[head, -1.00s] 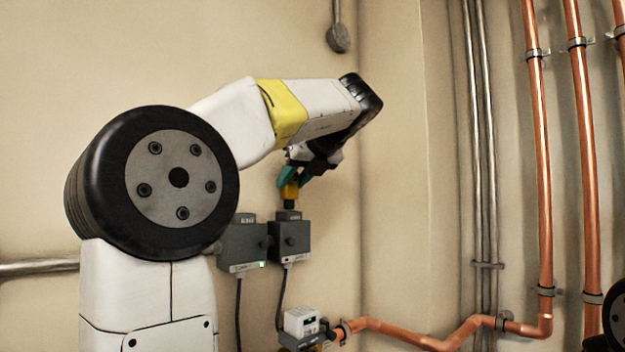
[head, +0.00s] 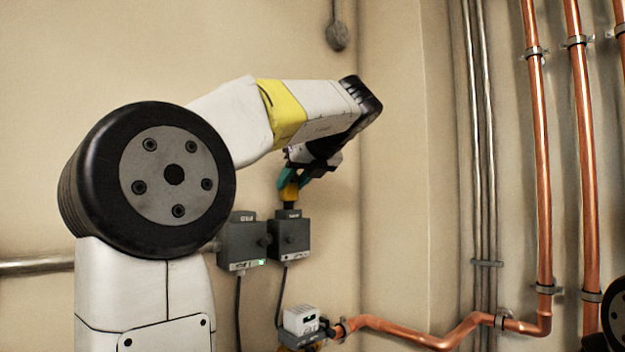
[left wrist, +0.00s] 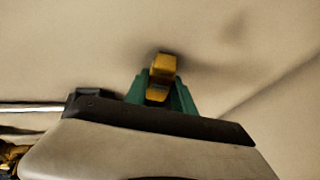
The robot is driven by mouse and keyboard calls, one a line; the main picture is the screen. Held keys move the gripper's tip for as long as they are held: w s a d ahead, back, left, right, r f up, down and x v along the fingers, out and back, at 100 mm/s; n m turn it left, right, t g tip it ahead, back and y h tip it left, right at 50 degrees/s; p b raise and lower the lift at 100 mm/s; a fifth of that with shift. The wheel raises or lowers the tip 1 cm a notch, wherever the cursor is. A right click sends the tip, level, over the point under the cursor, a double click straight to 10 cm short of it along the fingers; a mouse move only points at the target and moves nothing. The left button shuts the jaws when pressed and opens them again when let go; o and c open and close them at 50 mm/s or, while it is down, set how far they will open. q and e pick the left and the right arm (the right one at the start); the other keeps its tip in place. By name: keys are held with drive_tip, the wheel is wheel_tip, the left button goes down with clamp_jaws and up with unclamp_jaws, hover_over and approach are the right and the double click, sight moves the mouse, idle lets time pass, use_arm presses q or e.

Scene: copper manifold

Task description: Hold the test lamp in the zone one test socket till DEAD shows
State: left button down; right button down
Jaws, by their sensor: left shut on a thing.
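The yellow test lamp (head: 290,192) is upright, its lower end at the top of the right-hand grey box (head: 289,238) on the wall. How deep it sits there I cannot tell. My left gripper (head: 287,181), with green fingertips, is shut on the lamp from above. In the left wrist view the lamp (left wrist: 162,72) shows between the green fingers (left wrist: 160,93). A second grey box (head: 241,243) stands to the left, with a green light at its lower edge. No readable DEAD sign shows. My right gripper is not in view.
A white device with a small dark display (head: 301,320) sits below the boxes, by a copper pipe (head: 390,328). Cables hang from both boxes. Tall copper pipes (head: 541,150) and thin grey conduits (head: 482,150) run up the wall on the right.

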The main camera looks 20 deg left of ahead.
use_arm(q)
drive_tip(key=shift+f, duration=0.6)
idle(1.6)
drive_tip(key=shift+r, duration=2.25)
